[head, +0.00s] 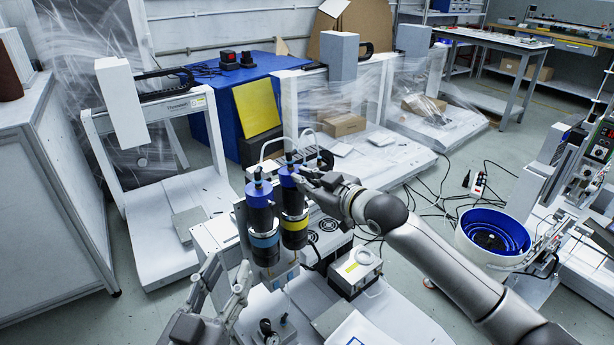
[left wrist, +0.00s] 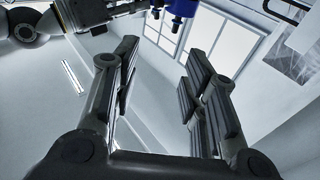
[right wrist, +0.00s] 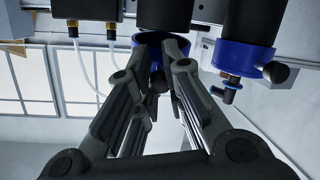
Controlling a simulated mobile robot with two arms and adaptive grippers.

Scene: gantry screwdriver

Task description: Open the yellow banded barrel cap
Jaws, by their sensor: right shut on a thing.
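The yellow banded barrel (head: 295,225) stands upright, black with a yellow band and a blue cap (head: 288,174) on top. My right gripper (head: 304,178) reaches in from the right and is shut on that blue cap. In the right wrist view its fingers (right wrist: 162,62) close around the cap and hide part of it. A blue banded barrel (head: 265,240) with its own blue cap (head: 258,192) stands beside it on the left. My left gripper (head: 228,272) is open and empty, low in front of the barrels. The left wrist view shows its fingers (left wrist: 157,75) spread apart.
A white box with a yellow label (head: 357,270) stands right of the barrels, near the fan housing (head: 325,232). Clear hoses rise behind the caps. A blue-lined round bowl (head: 492,236) is at the right. Cables lie on the floor between.

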